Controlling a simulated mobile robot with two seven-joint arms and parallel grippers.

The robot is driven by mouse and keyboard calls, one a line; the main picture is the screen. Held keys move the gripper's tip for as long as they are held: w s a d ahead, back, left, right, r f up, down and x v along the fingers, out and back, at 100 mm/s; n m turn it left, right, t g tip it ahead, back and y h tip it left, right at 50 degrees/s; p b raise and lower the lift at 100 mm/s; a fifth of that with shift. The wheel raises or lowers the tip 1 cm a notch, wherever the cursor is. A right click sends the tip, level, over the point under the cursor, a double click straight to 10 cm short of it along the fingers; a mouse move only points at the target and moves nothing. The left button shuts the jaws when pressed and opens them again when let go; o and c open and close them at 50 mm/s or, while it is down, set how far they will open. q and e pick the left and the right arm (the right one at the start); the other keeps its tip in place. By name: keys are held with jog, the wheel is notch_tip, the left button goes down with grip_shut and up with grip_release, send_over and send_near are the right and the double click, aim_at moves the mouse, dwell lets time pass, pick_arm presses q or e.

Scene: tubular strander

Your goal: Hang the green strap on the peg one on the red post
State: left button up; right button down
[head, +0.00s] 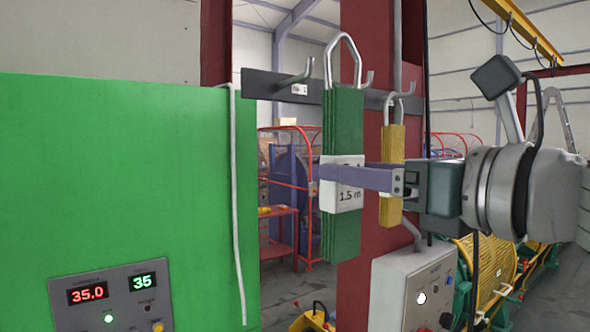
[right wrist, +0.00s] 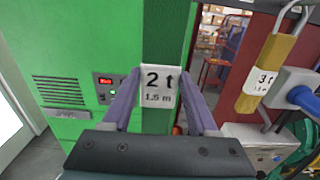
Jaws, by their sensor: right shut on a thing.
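The green strap (head: 342,120) hangs upright in the head view, with a metal ring (head: 341,50) at its top and a white "1.5 m" label. My right gripper (head: 328,174) is shut on the strap at the label. The right wrist view shows the green strap (right wrist: 163,38) between both fingers, its label reading "2 t 1.5 m". The ring is in front of the dark peg rail (head: 262,84) on the red post (head: 362,285). The left peg (head: 297,77) is bare, with a small tag beneath. Another peg tip shows just right of the ring. My left gripper is out of view.
A yellow strap (head: 391,150) hangs on the rail just right of the green strap, close to my right gripper. A large green cabinet (head: 130,170) fills the left. A grey control box (head: 400,290) is below right.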

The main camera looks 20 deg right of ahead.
jog(key=f+b+x, duration=0.2)
jog(key=x, duration=0.8)
jog(key=shift+f+b, duration=0.25)
jog(key=shift+b, duration=0.15)
dwell(0.4)
dwell(0.6)
jog(key=shift+c, duration=2.1)
grip_release()
jog(key=o, duration=0.3)
jog(key=shift+f, duration=0.15)
